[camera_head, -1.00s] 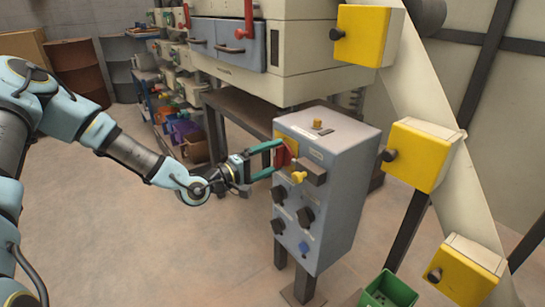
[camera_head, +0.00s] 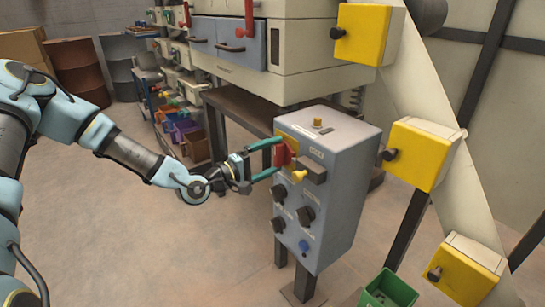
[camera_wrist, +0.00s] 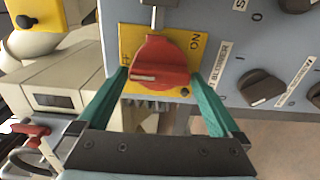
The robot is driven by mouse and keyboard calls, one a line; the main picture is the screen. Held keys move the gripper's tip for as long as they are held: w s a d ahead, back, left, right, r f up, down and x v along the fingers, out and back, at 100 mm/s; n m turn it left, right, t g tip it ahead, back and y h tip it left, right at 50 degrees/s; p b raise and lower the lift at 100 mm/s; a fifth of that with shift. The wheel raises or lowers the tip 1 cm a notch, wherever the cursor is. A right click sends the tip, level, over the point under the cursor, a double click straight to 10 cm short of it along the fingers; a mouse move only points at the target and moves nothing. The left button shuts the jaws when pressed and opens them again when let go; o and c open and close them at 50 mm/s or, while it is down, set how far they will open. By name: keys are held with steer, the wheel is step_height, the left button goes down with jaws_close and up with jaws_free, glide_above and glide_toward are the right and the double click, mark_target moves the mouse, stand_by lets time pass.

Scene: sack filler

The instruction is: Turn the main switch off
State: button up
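The main switch is a red rotary knob (camera_head: 284,155) on a yellow plate (camera_wrist: 180,42) on the grey control box (camera_head: 341,190). In the wrist view the red knob (camera_wrist: 160,62) has its grip bar lying roughly across the picture, with a white mark at its left end. "ON" reads at the plate's right; a partly hidden label ending in "F" is at its left. My gripper (camera_head: 277,156) is open, with one green finger on each side of the knob. In the wrist view the fingertips (camera_wrist: 158,76) flank the knob; I cannot tell whether they touch it.
Several black knobs (camera_head: 305,216), a yellow knob (camera_head: 298,176) and a blue button (camera_head: 304,247) sit on the same box, close to my lower finger. Yellow boxes (camera_head: 418,158) on a pale slanted beam stand at right.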

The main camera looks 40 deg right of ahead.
steer(key=a+b, duration=0.1)
steer(key=a, duration=0.9)
steer(key=shift+w+a, duration=0.3)
steer(key=shift+a, duration=0.1)
stand_by(1.8)
